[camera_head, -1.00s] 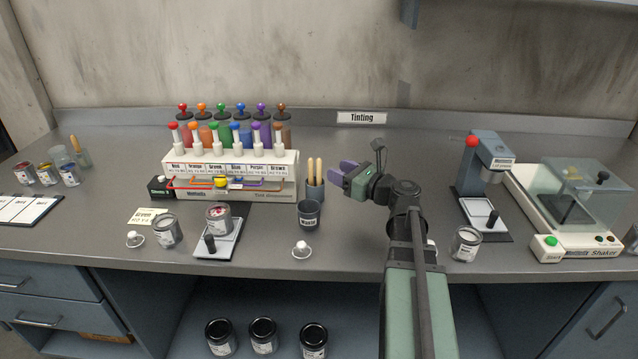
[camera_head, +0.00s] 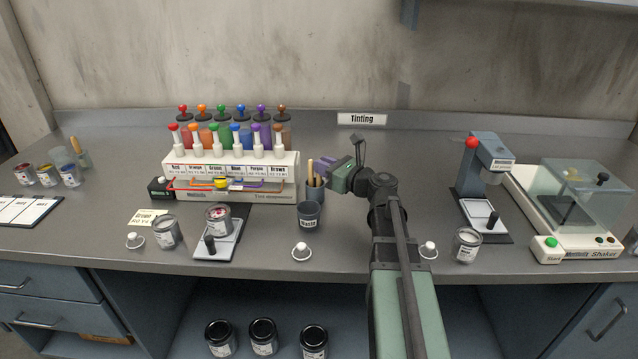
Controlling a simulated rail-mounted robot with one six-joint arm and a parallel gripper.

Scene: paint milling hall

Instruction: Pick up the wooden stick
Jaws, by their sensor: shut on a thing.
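Two wooden sticks (camera_head: 310,173) stand in a dark grey cup (camera_head: 316,193) near the middle of the bench, just right of the tinting rack. My gripper (camera_head: 325,166) reaches in from the right at the height of the sticks' upper ends. The fingers partly hide the sticks' tops.
The tinting rack (camera_head: 232,178) with coloured bottles is close on the left. A press (camera_head: 484,180) and a shaker (camera_head: 575,210) stand at the right. The bench behind my gripper is clear.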

